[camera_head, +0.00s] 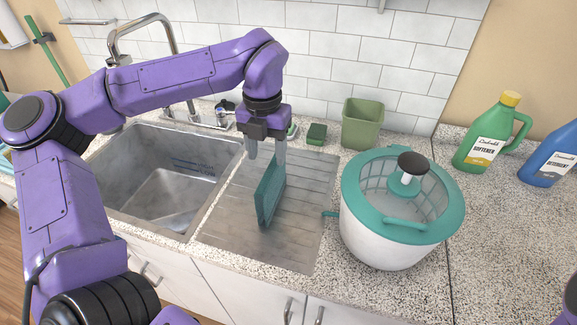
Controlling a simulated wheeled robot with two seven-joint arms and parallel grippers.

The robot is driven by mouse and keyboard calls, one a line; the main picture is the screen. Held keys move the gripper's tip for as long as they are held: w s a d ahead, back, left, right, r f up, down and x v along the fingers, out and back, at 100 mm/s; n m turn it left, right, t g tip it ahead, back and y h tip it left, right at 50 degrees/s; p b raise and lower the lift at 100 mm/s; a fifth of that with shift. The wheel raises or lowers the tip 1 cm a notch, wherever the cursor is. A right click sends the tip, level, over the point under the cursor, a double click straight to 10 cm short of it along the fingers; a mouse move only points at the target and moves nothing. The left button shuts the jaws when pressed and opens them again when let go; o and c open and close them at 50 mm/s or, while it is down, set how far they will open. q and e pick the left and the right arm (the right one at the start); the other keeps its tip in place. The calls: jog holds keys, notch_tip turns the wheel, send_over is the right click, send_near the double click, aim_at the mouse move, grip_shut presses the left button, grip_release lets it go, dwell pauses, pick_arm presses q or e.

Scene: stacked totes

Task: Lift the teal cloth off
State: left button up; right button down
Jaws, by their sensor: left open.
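The teal cloth (268,197) is a thin folded sheet standing upright on the grooved metal drainboard (225,228), right of the sink basin. My left gripper (266,153) points down at the cloth's top edge and is open. One finger is at the left of the top edge, and the other is at its right, with its tip close to the cloth. I cannot tell whether either finger touches it. My right gripper is not in view; only a bit of purple arm shows at the bottom right corner.
A white tub with a teal rim (385,235) stands close to the right of the drainboard. A green bin (362,124) and a green sponge (317,134) are behind. The sink (165,190) and faucet (172,48) are left. Softener (490,138) and detergent (552,160) bottles stand right.

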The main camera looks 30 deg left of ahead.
aim_at(272, 183)
pick_arm(q)
notch_tip(272, 183, down, 2)
jog(key=shift+d+f, duration=0.1)
jog(key=shift+s+f+p, duration=0.35)
jog(key=shift+s+f, duration=0.35)
jog(key=shift+f, duration=0.25)
jog(key=f, duration=0.1)
jog(key=w+f+p, duration=0.1)
jog(key=f, duration=0.1)
jog(key=w+f, duration=0.1)
jog(key=f, duration=0.1)
jog(key=shift+d+f+p, duration=0.25)
jog(key=shift+p, duration=0.05)
jog(key=shift+s+f, duration=0.15)
jog(key=shift+f, duration=0.1)
jog(key=shift+s, duration=0.2)
jog(key=shift+w, duration=0.1)
grip_shut()
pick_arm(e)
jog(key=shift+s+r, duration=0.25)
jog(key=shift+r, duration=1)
